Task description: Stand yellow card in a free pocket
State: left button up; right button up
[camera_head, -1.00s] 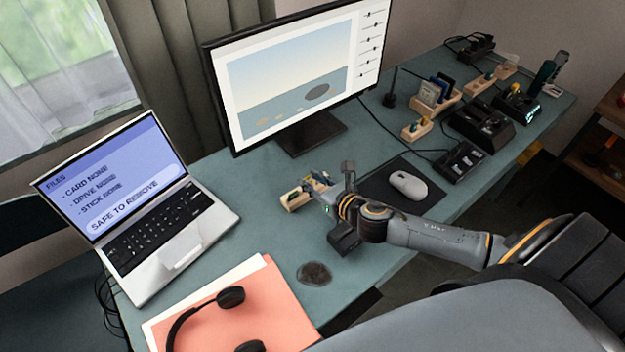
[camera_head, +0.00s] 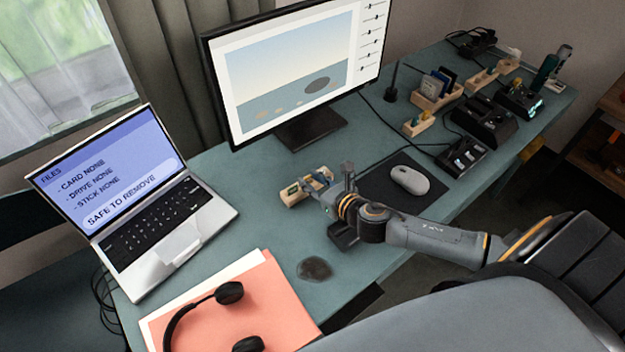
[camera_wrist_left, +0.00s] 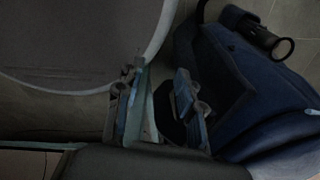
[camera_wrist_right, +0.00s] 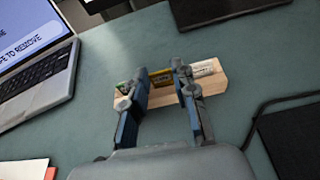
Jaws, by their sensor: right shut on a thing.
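My left gripper (camera_wrist_left: 157,98) is open and empty, away from the desk.
The monitor (camera_head: 300,75) stands behind the block, and the laptop (camera_head: 150,205) is to the left. The mouse (camera_head: 409,180) lies on a dark mat to the right. A wooden card rack (camera_head: 437,101) and dark docks (camera_head: 484,120) are farther right. Headphones (camera_head: 228,293) lie at the front.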

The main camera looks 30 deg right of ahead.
jog(key=o, duration=0.8)
jog(key=shift+f, duration=0.1)
jog(key=shift+s, duration=0.1)
jog(key=v, duration=1.2)
